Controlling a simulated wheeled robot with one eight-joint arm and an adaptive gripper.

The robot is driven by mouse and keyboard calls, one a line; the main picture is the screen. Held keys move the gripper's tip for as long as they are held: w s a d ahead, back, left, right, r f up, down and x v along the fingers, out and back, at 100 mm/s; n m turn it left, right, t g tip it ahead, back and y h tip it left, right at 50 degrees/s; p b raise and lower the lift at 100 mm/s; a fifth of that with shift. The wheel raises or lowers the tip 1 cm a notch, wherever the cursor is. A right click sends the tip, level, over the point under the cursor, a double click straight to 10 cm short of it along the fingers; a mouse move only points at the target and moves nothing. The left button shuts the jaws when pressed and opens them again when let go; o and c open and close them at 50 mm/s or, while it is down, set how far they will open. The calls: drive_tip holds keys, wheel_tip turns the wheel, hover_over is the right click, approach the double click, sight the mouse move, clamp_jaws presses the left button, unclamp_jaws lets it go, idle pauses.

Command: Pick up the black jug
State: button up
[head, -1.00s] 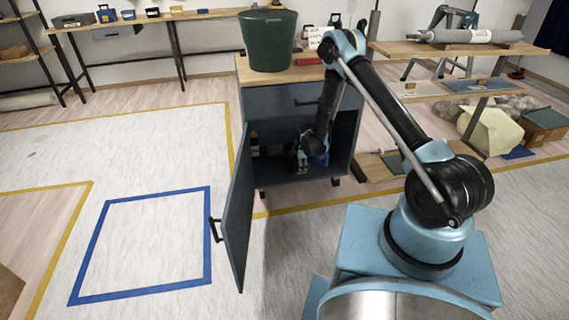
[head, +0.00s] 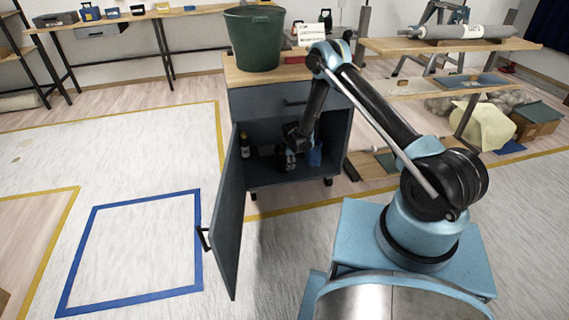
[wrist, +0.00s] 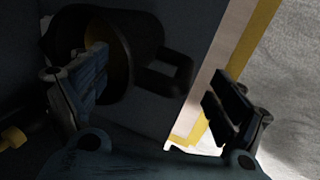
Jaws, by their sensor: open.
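The black jug (wrist: 150,38) shows in the wrist view, dark and poorly lit, with its mouth towards the left and its loop handle (wrist: 182,70) on the right. My gripper (wrist: 155,72) is open, with one finger on each side of the handle. The left finger overlaps the jug's mouth in the picture; I cannot tell whether it is inside or touching. The right finger is apart from the handle. In the head view my gripper (head: 290,163) is inside the open lower compartment of the grey cabinet (head: 340,138). The jug cannot be made out there.
The cabinet door (head: 228,220) stands open on the left. A dark bottle (head: 245,146) stands left of my gripper and a blue object (head: 315,157) right of it. A green bucket (head: 254,40) stands on the worktop. The blue-outlined floor square (head: 135,250) is empty.

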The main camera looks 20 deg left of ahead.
drive_tip(key=shift+w+f, duration=0.1)
drive_tip(key=shift+f, duration=0.35)
drive_tip(key=shift+a, duration=0.1)
drive_tip(key=shift+c, duration=0.6)
